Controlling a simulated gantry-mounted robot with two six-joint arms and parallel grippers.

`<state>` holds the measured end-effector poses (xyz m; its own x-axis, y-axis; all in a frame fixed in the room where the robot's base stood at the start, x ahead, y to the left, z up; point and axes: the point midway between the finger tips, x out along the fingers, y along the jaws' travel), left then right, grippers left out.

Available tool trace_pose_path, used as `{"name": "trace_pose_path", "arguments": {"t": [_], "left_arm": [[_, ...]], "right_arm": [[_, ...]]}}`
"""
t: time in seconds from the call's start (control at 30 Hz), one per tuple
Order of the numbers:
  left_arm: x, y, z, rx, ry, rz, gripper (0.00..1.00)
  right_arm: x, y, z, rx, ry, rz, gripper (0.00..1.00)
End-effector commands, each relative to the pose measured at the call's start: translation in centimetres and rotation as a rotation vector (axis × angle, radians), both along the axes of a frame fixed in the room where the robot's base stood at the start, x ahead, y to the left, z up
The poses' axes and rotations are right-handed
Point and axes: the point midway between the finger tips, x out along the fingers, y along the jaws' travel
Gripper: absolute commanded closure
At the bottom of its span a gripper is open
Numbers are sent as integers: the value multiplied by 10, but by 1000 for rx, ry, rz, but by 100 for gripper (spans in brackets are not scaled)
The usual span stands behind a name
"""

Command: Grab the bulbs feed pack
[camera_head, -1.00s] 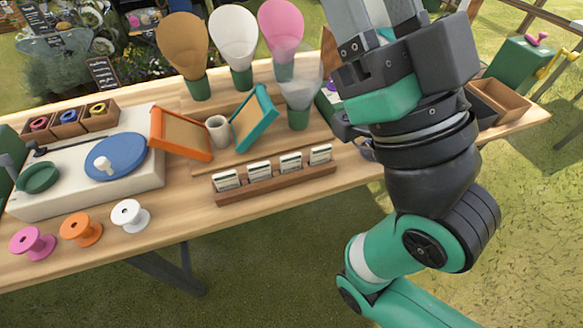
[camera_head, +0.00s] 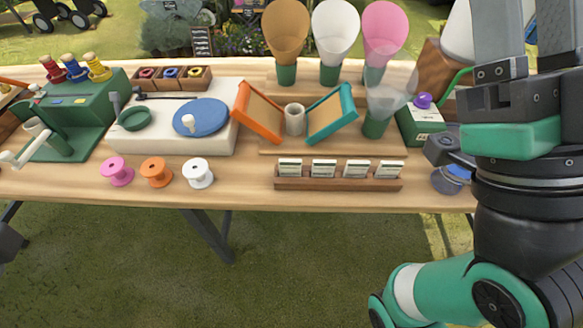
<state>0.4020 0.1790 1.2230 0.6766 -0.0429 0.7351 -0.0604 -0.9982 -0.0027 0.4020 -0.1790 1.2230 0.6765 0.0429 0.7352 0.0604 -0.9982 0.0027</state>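Several small white packs with printed labels (camera_head: 324,169) stand upright in a row in a slotted wooden rack (camera_head: 340,184) at the front of the table. Their print is too small to read, so I cannot tell which is the bulbs feed pack. My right gripper (camera_head: 531,40) is at the upper right, to the right of the rack and apart from it. Its fingers point up the picture with a gap between them; their tips are cut off by the top edge. Only a dark piece at the left edge, perhaps my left gripper (camera_head: 8,243), shows.
Orange (camera_head: 259,112) and teal (camera_head: 331,114) trays and a beige cup (camera_head: 294,119) stand behind the rack. Pink, orange and white spools (camera_head: 198,173) lie left of it. A green box with a purple knob (camera_head: 421,119) stands at right. Grass in front is clear.

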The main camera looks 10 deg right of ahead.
Motion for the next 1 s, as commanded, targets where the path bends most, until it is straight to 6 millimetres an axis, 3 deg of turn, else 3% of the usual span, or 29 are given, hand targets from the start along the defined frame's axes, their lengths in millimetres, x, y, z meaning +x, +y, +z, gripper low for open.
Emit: {"name": "trace_pose_path", "arguments": {"t": [0.37,0.73,1.0], "left_arm": [[0,0,0,0,0,0,100],[0,0,0,0,0,0,35],[0,0,0,1,0,1,35]], "right_arm": [[0,0,0,0,0,0,50],[0,0,0,0,0,0,50],[0,0,0,0,0,0,50]]}}
